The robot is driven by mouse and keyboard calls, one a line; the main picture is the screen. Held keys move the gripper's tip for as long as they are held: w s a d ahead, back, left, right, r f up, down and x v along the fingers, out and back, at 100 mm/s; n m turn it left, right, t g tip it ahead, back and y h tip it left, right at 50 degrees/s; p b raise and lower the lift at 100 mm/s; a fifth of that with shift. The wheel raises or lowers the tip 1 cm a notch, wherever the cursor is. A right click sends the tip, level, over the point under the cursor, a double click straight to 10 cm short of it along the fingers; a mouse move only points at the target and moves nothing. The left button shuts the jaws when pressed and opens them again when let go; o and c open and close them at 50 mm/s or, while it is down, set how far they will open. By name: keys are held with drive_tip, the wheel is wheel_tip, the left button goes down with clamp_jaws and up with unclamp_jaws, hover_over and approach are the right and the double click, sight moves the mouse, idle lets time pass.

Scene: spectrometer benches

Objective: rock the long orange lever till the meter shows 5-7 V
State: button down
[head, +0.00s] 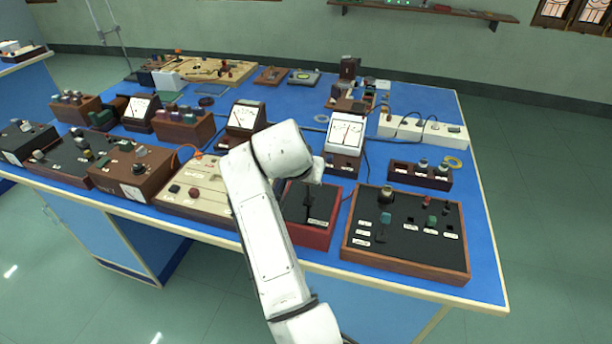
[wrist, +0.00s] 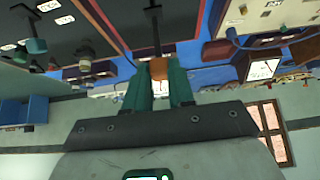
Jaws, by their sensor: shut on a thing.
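The orange lever grip (wrist: 158,68) sits between the two green fingers of my gripper (wrist: 160,84) in the wrist view, and they are shut on it. A dark rod (wrist: 155,32) runs from the grip to a black panel. In the head view a red box with a black top (head: 310,215) lies just right of my arm, which hides its left part, the lever and my fingers. A white-faced meter (head: 346,131) stands behind the red box; its needle shows, but the reading is too small to tell.
A wooden-framed black panel (head: 405,235) with knobs is to the right of the red box. A pale board (head: 192,187) and a brown meter box (head: 132,172) are to the left. A white socket strip (head: 422,130) lies at the back right. Bare blue bench shows at the right edge.

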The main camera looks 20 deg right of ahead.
drive_tip(key=c, duration=1)
unclamp_jaws()
drive_tip(key=shift+o, duration=0.2)
drive_tip(key=v, duration=1)
drive_tip(key=shift+s+a+r+b, duration=0.2)
drive_tip(key=shift+s+r+b, duration=0.1)
drive_tip(key=shift+b, duration=0.15)
